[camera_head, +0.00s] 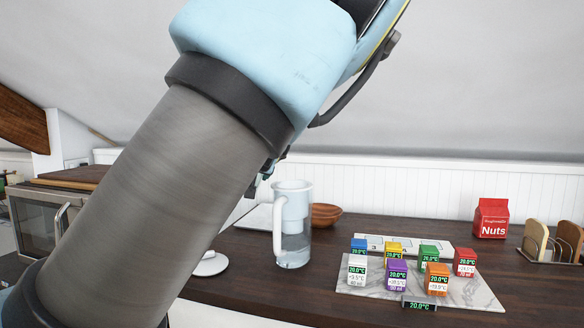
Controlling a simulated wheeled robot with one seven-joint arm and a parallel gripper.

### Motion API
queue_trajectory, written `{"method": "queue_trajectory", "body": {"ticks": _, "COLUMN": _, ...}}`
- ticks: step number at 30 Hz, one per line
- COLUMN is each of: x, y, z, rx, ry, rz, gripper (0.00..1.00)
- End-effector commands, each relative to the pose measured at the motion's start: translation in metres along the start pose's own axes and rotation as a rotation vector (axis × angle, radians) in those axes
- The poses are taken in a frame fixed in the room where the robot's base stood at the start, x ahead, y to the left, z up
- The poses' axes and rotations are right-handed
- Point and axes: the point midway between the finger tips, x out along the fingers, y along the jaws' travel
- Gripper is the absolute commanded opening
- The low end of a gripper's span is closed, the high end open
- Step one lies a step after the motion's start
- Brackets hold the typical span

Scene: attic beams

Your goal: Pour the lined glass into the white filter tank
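A tall clear pitcher with a white rim and a pale blue-white upper section (292,222) stands upright on the dark table; it looks like the white filter tank. Clear liquid shows in its lower part. My arm crosses the left and middle of the head view and covers much of the scene. A small dark and blue part at the end of my arm, likely my gripper (262,182), shows just above and left of the pitcher. Its fingers are mostly hidden, so I cannot tell open from shut. I cannot make out the lined glass.
A white round lid or dish (211,264) lies left of the pitcher, partly behind my arm. A brown bowl (326,214) stands behind it. Several coloured labelled blocks sit on a marble board (465,290) to the right. A Nuts bag (491,219) and bread rack (553,243) stand farther right.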

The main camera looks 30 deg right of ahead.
Motion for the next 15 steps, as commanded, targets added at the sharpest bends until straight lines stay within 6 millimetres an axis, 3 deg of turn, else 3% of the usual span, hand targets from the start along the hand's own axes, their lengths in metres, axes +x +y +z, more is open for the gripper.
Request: {"method": "queue_trajectory", "body": {"ticks": 15, "x": -0.0019, "y": 0.0057, "z": -0.0075, "rx": 0.124, "ry": -0.016, "rz": -0.052, "gripper": 0.0}}
